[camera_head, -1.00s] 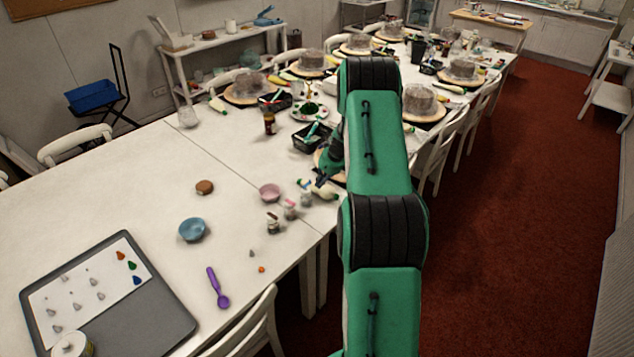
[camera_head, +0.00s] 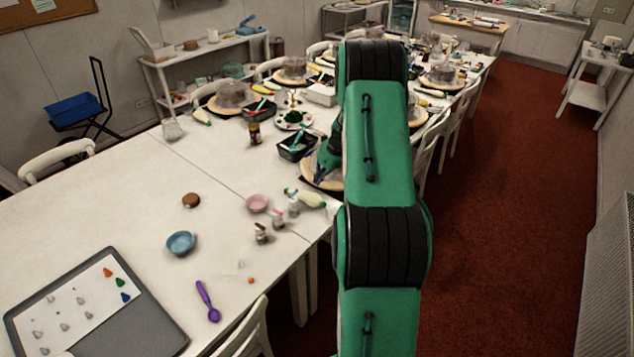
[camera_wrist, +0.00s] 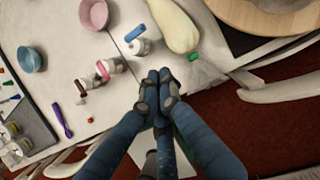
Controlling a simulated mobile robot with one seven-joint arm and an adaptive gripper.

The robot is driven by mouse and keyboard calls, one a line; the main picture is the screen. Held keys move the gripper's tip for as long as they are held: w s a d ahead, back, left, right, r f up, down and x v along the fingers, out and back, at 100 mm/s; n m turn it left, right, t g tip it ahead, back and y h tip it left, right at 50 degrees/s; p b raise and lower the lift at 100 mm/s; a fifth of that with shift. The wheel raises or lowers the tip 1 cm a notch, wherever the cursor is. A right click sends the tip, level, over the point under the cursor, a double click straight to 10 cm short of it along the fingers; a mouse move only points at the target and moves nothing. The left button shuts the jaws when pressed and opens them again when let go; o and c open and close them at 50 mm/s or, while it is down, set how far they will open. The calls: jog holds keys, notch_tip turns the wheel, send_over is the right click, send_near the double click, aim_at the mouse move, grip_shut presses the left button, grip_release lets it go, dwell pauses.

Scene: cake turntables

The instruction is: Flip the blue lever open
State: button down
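The blue lever (camera_wrist: 135,34) lies slanted across the top of a small pale bottle (camera_wrist: 139,47) in the wrist view, just beyond my fingertips. In the head view this bottle (camera_head: 294,207) is the rearmost of a row of small bottles near the table's right edge. My gripper (camera_wrist: 158,78) points toward it with its two fingers together and nothing seen between them. A small gap shows between the fingertips and the bottle. In the head view my gripper (camera_head: 321,174) is partly hidden by my arm, above a round wooden board.
A bottle with a red lever (camera_wrist: 103,71) and one with a brown lever (camera_wrist: 80,86) stand left of it. A pale green-capped squeeze bottle (camera_wrist: 176,27) lies close on the right. A pink bowl (camera_wrist: 93,14) and purple spoon (camera_wrist: 58,117) are left. Chairs line the edge.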

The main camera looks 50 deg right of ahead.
jog(key=c, duration=1.9)
grip_release()
jog(key=shift+o, duration=0.2)
notch_tip(320, 180, up, 5)
jog(key=n+g+p, duration=0.4)
jog(key=n+p, duration=0.3)
jog(key=n, duration=1.8)
send_over(293, 193)
jog(key=d, duration=0.2)
jog(key=shift+s+d+h, duration=0.1)
jog(key=shift+s+h, duration=0.05)
jog(key=shift+h, duration=0.15)
jog(key=shift+f, duration=0.15)
notch_tip(293, 193, down, 14)
jog(key=shift+r, duration=0.2)
